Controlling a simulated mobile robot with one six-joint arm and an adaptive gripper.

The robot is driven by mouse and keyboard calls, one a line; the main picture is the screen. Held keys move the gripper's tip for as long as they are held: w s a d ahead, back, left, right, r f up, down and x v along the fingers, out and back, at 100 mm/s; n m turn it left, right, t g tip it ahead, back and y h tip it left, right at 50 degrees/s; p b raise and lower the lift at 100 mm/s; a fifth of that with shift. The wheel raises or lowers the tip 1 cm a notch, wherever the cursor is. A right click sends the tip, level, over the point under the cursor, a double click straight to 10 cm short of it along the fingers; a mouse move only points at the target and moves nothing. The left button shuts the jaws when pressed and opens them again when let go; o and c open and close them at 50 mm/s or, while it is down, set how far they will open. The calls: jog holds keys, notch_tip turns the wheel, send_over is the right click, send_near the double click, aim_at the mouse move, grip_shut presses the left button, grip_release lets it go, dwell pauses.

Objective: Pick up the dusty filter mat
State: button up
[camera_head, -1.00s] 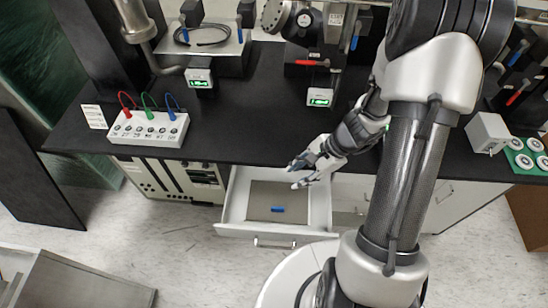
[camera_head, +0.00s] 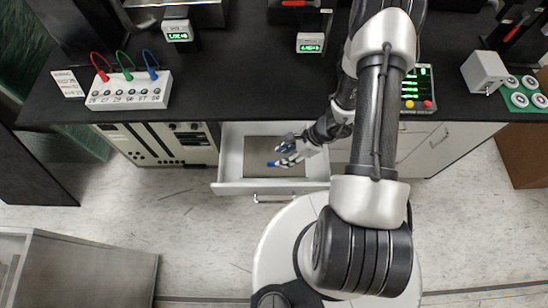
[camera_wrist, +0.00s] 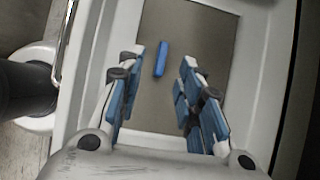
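A flat grey-brown mat (camera_head: 258,152), which I take as the dusty filter mat, lies in the open white drawer (camera_head: 232,158). In the wrist view the mat (camera_wrist: 205,45) fills the drawer floor and bears a small blue tab (camera_wrist: 160,58). My gripper (camera_head: 274,157) is over the drawer in the head view and hides part of the mat. In the wrist view my gripper (camera_wrist: 161,68) is open, with blue-padded fingers on either side of the tab and nothing between them. The tab appears apart from both fingers. The height above the mat is hard to tell.
The black bench top (camera_head: 230,95) lies behind the drawer. It carries a white box with coloured cables (camera_head: 130,90), small green displays (camera_head: 310,42) and a white box at right (camera_head: 485,70). A metal cart (camera_head: 85,265) stands at lower left. The drawer walls surround the mat.

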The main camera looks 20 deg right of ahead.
aim_at(274, 162)
jog(key=shift+b+x, duration=1)
jog(key=shift+x, duration=2.05)
jog(key=shift+w+d, duration=0.1)
jog(key=shift+d, duration=0.05)
jog(key=shift+c, duration=0.2)
grip_shut()
